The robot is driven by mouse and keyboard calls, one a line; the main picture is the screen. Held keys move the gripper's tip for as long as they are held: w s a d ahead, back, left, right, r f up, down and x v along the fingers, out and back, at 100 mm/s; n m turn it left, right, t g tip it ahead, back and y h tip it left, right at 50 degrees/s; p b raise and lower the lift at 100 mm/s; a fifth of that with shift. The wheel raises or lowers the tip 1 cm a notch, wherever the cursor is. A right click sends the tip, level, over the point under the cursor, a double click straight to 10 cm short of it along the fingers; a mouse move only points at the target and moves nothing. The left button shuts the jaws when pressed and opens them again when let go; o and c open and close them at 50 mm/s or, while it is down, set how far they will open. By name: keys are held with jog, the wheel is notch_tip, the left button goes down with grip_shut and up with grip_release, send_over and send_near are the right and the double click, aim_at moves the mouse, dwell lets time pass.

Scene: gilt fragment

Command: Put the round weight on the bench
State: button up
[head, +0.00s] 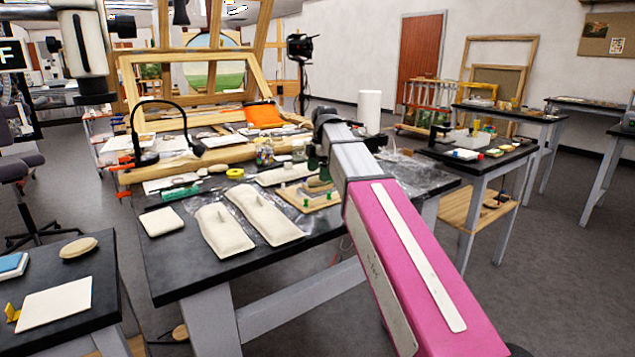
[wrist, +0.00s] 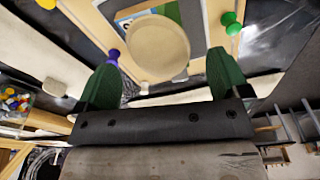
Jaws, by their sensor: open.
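A round cream weight (wrist: 158,48) lies between the two green fingers of my gripper (wrist: 163,72) in the wrist view, with a gap on each side. In the head view the weight (head: 319,185) sits low under the gripper (head: 318,163), on a small wooden frame (head: 300,203) with coloured pins. That frame lies on the black-topped bench (head: 180,276). My gripper is open and points down over the weight. The arm hides part of the bench to the right.
Long cream sandbag-like weights (head: 223,229) and a square cream pad (head: 161,221) lie on the bench's near left. Another round cream piece (head: 78,247) lies on the separate left table (head: 98,289). A white roll (head: 369,111) stands behind my arm. The bench's near left edge is bare.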

notch_tip(320, 180, down, 2)
jog(key=shift+a+f, duration=0.1)
jog(key=shift+f, duration=0.1)
jog(key=c, duration=1.3)
jog(key=shift+r, duration=0.1)
